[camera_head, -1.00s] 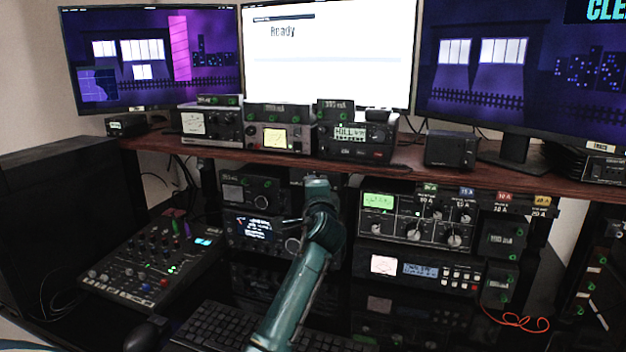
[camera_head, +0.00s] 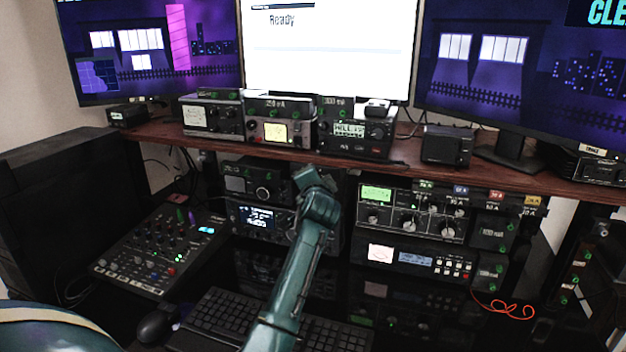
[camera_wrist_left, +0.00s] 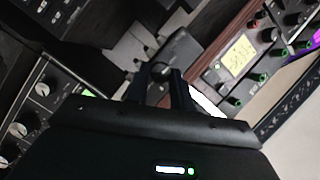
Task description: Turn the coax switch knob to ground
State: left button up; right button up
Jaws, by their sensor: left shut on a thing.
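My left arm rises from the bottom middle of the head view. Its wrist covers the left gripper and the spot under the shelf edge between the two radio stacks. In the left wrist view the two dark fingers of my left gripper (camera_wrist_left: 163,84) are closed on a small dark round knob (camera_wrist_left: 161,69). The knob is in front of a dark box (camera_wrist_left: 184,53), which looks like the coax switch. Its markings and the knob's pointer position cannot be read. The right gripper is not in view.
Left of my wrist stand stacked radios (camera_head: 256,217); right of it is a tuner with several knobs (camera_head: 405,222). The wooden shelf (camera_head: 400,172) above carries meters and monitors. A mixer (camera_head: 150,262) and keyboard (camera_head: 225,318) lie below.

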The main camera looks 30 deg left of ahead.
pick_arm(q)
jog(key=o, duration=1)
jog(key=v, duration=1.3)
jog(key=shift+b, duration=0.3)
jog(key=shift+s+d, duration=0.1)
